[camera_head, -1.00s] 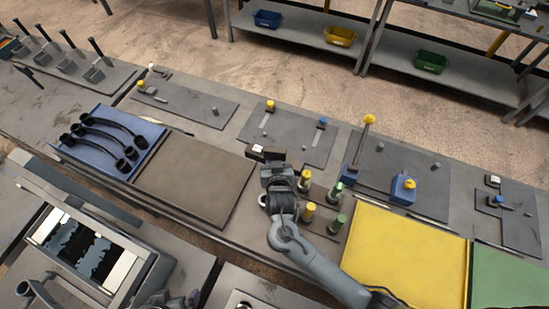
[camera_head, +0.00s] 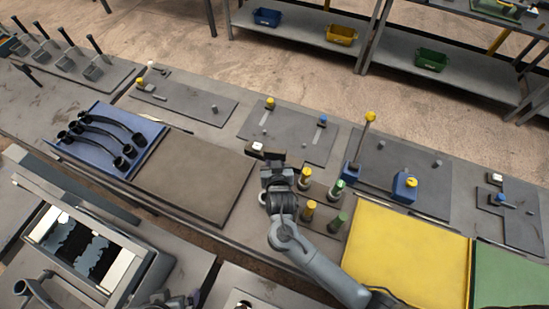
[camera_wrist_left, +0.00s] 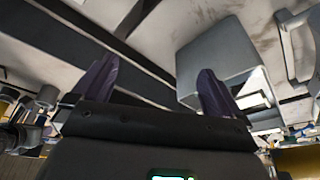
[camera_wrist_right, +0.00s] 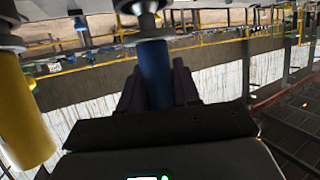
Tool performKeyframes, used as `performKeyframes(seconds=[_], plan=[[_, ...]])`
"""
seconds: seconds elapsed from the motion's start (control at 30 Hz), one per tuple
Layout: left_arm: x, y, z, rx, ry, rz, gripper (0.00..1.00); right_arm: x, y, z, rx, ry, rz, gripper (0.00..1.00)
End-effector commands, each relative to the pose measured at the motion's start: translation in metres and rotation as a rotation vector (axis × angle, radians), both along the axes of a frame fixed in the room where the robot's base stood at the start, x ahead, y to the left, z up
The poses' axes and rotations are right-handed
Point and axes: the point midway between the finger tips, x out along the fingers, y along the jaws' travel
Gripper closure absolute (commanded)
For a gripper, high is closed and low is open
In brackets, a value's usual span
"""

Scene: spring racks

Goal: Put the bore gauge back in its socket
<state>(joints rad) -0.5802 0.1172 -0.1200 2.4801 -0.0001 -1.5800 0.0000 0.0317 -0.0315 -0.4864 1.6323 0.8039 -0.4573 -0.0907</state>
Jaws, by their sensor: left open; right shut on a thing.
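My right gripper (camera_head: 270,158) is over the bench, left of a cluster of yellow and green cylinders. In the right wrist view its fingers (camera_wrist_right: 158,85) are shut on a blue cylinder with a grey metal collar (camera_wrist_right: 155,70); I take this to be the bore gauge. In the head view the gripper hides the blue cylinder. No empty socket can be made out for certain. A yellow cylinder (camera_wrist_right: 22,115) stands beside it in the wrist view. My left gripper (camera_wrist_left: 157,85) is open and empty, with a grey box-like shape (camera_wrist_left: 215,60) past its fingers.
Yellow cylinders (camera_head: 309,210) and green cylinders (camera_head: 337,222) stand right of my right gripper. A tall yellow-topped rod (camera_head: 366,135) rises behind them. A yellow panel (camera_head: 410,255) lies in front, a bare brown mat (camera_head: 195,178) to the left. A blue tray (camera_head: 100,115) holds black parts.

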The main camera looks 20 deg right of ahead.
Motion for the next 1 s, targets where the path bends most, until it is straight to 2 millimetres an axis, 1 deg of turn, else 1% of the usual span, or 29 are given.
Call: performKeyframes(seconds=[0.33, 0.37, 0.5, 0.53, 0.73, 0.9, 1.0], plan=[[0.0001, -0.001, -0.0045, -0.004, 0.0, 0.003, 0.0, 0.0001, 0.0002, -0.0069, 0.001, -0.001, 0.001, 0.93], [0.0001, -0.0009, -0.0038, -0.004, 0.0, 0.003, 0.0, 0.0002, 0.0002, -0.006, 0.001, -0.001, 0.001, 0.64], [0.0, -0.0003, -0.0039, -0.001, 0.0, 0.001, 0.0, 0.0001, 0.0001, -0.0062, 0.0, 0.0, 0.0, 0.42], [0.0001, -0.0001, -0.0039, 0.0, 0.0, 0.0, 0.0, 0.0001, 0.0002, -0.0062, 0.0, 0.0, 0.001, 0.39], [-0.0001, 0.0016, -0.0041, 0.007, 0.0, -0.004, 0.0, 0.0, 0.0001, -0.0065, 0.0, 0.0, 0.0, 0.39], [-0.0002, 0.0021, -0.0043, 0.009, 0.0, -0.006, 0.0, -0.0003, 0.0, -0.0074, 0.0, 0.002, 0.0, 0.13], [-0.0002, 0.0021, -0.0043, 0.009, 0.0, -0.005, 0.0, -0.0003, 0.0, -0.0075, 0.0, 0.002, 0.0, 0.0]])
